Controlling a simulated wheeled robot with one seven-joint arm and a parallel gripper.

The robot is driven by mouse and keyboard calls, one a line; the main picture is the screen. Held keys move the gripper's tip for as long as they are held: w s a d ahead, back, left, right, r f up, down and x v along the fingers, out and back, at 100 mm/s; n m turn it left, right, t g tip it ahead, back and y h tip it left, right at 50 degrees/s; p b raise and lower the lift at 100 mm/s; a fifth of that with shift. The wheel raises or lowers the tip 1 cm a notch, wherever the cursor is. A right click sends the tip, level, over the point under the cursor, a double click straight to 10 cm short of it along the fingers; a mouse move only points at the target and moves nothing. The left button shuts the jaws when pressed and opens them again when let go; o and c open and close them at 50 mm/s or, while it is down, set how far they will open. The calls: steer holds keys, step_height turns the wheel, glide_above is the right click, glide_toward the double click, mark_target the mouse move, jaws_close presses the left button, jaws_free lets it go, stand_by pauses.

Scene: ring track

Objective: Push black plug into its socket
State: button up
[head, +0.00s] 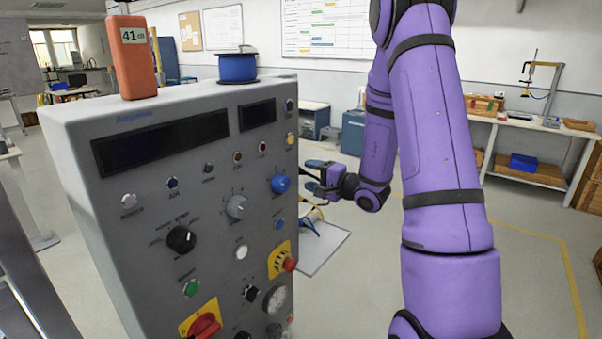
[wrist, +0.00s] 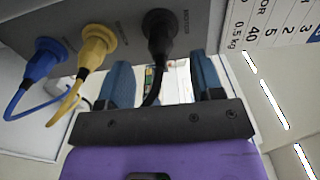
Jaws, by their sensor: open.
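The black plug (wrist: 160,28) is at the grey panel in the wrist view, its black cable hanging down between my fingers. I cannot tell how deep it sits in its socket, which the plug hides. My gripper (wrist: 163,72) is open, with one blue fingertip on each side of the cable, just short of the plug body. In the head view my gripper (head: 318,180) is beside the right side of the grey console (head: 130,185); the black plug cannot be made out there.
A yellow plug (wrist: 97,43) and a blue plug (wrist: 48,55) with cables are on the same panel, left of the black one. A white label with numbers (wrist: 275,25) is at the right. An orange device (head: 132,60) and blue spool (head: 238,68) stand on the console.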

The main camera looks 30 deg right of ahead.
steer(key=shift+v, duration=2.75)
